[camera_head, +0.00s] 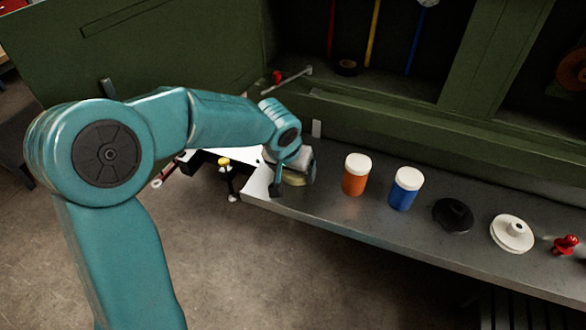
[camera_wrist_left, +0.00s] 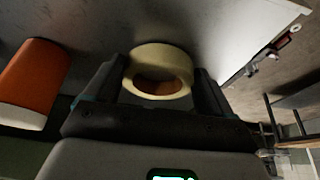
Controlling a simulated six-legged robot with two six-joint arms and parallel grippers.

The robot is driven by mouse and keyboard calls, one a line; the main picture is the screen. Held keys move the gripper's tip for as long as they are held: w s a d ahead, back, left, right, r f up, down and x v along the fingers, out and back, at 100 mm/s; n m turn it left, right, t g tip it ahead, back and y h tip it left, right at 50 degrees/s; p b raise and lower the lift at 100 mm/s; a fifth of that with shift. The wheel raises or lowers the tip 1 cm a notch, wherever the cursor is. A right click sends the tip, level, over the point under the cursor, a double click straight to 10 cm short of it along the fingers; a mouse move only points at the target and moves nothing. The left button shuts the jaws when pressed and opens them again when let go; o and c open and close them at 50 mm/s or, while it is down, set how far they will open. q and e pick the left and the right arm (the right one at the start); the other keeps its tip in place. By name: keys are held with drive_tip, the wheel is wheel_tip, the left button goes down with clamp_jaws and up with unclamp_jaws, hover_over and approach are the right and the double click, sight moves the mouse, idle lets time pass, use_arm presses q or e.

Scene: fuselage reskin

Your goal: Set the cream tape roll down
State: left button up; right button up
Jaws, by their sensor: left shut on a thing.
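The cream tape roll (camera_wrist_left: 160,62) sits between the two fingers of my left gripper (camera_wrist_left: 160,88) in the left wrist view. The fingers are shut on it from both sides. In the head view the roll (camera_head: 294,179) is mostly hidden behind my left gripper (camera_head: 290,180), at the left end of the grey bench (camera_head: 390,238). The roll is at or just above the bench top; I cannot tell whether it touches. My right gripper is not in view.
Right of the roll stand an orange jar (camera_head: 355,176), a blue jar (camera_head: 404,190), a black disc (camera_head: 453,215), a white disc (camera_head: 512,234) and a red knob (camera_head: 565,245). A green cabinet (camera_head: 440,130) rises behind the bench. The bench's left edge is close to the gripper.

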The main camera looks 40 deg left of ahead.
use_arm(q)
drive_tip(key=shift+f, duration=0.2)
drive_tip(key=o, duration=0.9)
drive_tip(key=v, duration=1.2)
drive_tip(key=shift+r, duration=0.2)
drive_tip(key=shift+a, duration=0.1)
drive_tip(key=shift+s+f, duration=0.1)
